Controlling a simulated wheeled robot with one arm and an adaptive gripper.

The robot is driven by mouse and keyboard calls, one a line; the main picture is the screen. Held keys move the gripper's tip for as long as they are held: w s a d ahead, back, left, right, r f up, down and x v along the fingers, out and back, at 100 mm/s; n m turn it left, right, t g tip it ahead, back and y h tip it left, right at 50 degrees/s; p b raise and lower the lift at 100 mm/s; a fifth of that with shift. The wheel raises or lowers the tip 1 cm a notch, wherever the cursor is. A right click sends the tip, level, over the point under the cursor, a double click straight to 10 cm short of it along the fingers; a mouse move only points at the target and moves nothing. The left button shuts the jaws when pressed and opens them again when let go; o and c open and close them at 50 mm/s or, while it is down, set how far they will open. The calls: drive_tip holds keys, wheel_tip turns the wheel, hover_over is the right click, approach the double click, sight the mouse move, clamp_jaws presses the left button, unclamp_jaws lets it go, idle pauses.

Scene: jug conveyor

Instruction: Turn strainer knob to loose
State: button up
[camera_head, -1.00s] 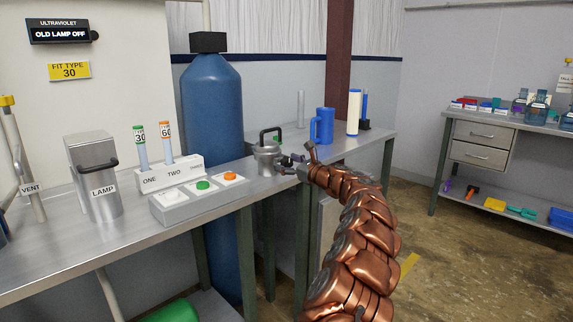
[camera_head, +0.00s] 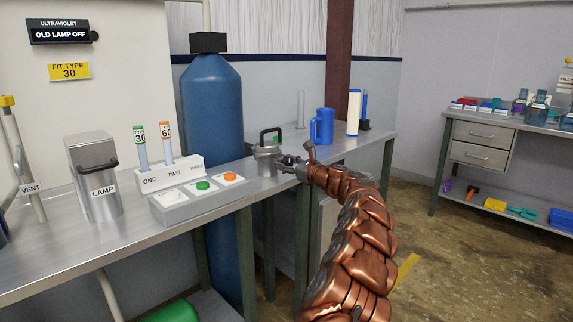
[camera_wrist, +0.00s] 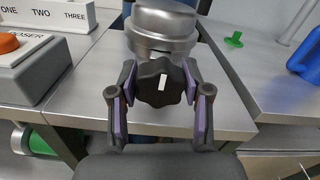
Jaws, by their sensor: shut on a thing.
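The strainer (camera_head: 266,160) is a silver metal pot with a black handle on top, standing on the steel bench right of the button panel. In the wrist view, its metal body (camera_wrist: 163,28) shows at the top centre. Its black lobed knob (camera_wrist: 160,84) faces the wrist camera, with a white mark pointing about straight up. My gripper (camera_wrist: 161,88) is shut on the knob, one finger pad on each side. In the head view, my gripper (camera_head: 284,163) meets the strainer from the right and the knob is hidden. No loose or tight label is readable.
The button panel (camera_head: 196,200) and the ONE TWO THREE rack (camera_head: 170,177) stand left of the strainer. A blue jug (camera_head: 322,126) and a white cylinder (camera_head: 353,112) stand farther back. In the wrist view, a small green piece (camera_wrist: 234,40) lies right of the strainer.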

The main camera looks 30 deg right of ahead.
drive_tip(key=shift+f+n, duration=0.1)
drive_tip(key=shift+n, duration=0.2)
drive_tip(key=shift+n+b, duration=0.75)
drive_tip(key=shift+n, duration=0.15)
drive_tip(key=n+b, duration=0.2)
drive_tip(key=n, duration=0.1)
drive_tip(key=shift+f, duration=0.1)
drive_tip(key=n+b, duration=0.5)
drive_tip(key=n, duration=0.2)
drive_tip(key=n+b, duration=0.4)
drive_tip(key=n, duration=0.2)
drive_tip(key=n+b, duration=0.2)
drive_tip(key=n, duration=0.3)
drive_tip(key=shift+n+b, duration=0.3)
drive_tip(key=shift+b, duration=0.1)
